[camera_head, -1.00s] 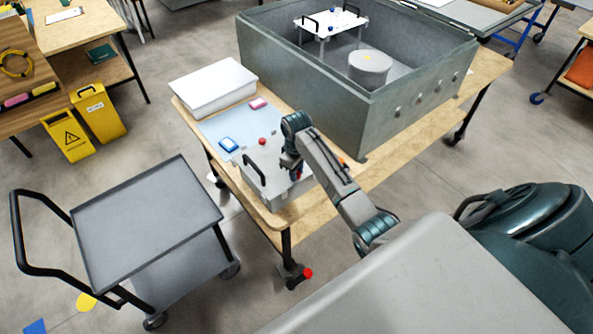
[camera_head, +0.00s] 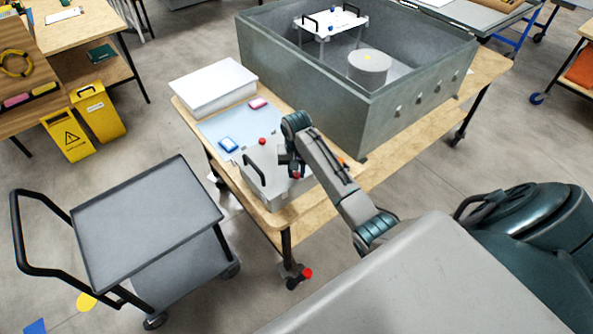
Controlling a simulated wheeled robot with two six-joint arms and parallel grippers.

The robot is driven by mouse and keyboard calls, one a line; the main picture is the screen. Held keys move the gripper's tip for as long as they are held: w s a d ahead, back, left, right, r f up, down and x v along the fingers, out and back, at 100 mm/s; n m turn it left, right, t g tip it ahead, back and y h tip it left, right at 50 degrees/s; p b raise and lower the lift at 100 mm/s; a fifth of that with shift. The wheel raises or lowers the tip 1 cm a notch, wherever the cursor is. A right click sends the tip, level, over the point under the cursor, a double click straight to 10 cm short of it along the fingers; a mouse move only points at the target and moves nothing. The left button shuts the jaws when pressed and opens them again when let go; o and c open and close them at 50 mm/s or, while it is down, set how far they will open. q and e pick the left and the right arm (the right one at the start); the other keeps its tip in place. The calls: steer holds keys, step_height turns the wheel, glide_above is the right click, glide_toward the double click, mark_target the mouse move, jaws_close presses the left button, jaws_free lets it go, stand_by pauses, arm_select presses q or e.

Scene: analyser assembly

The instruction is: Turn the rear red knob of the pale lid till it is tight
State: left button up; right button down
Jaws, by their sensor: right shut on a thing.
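The pale lid (camera_head: 268,170) sits at the near end of the wooden table and carries a black bar handle (camera_head: 254,168). One red knob (camera_head: 262,141) stands clear at the lid's far edge, with nothing touching it. My right gripper (camera_head: 296,173) points down over the right side of the lid. It is shut on a second red knob (camera_head: 296,177), of which only a small red bit shows by the fingertips. My right wrist and forearm hide part of the lid there. My left gripper is not in view.
A blue mat (camera_head: 212,128) holds a blue block (camera_head: 228,144) and a pink block (camera_head: 258,103). A white box (camera_head: 214,86) stands at the table's left. A large grey open housing (camera_head: 310,85) rises behind my right arm. A grey cart (camera_head: 145,225) stands at the left.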

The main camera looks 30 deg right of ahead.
steer(key=m, duration=0.4)
steer(key=shift+w+r+m, duration=0.1)
steer(key=shift+r+m, duration=0.05)
steer(key=shift+m, duration=0.15)
steer(key=m, duration=0.3)
steer(key=shift+m, duration=0.3)
steer(key=m, duration=0.7)
steer(key=shift+d, duration=0.1)
steer(key=m, duration=0.6)
steer(key=shift+w+r+m, duration=0.1)
steer(key=shift+m, duration=0.3)
steer(key=m, duration=0.5)
steer(key=shift+m, duration=0.3)
steer(key=c, duration=1.3)
jaws_free()
steer(key=shift+o, duration=0.5)
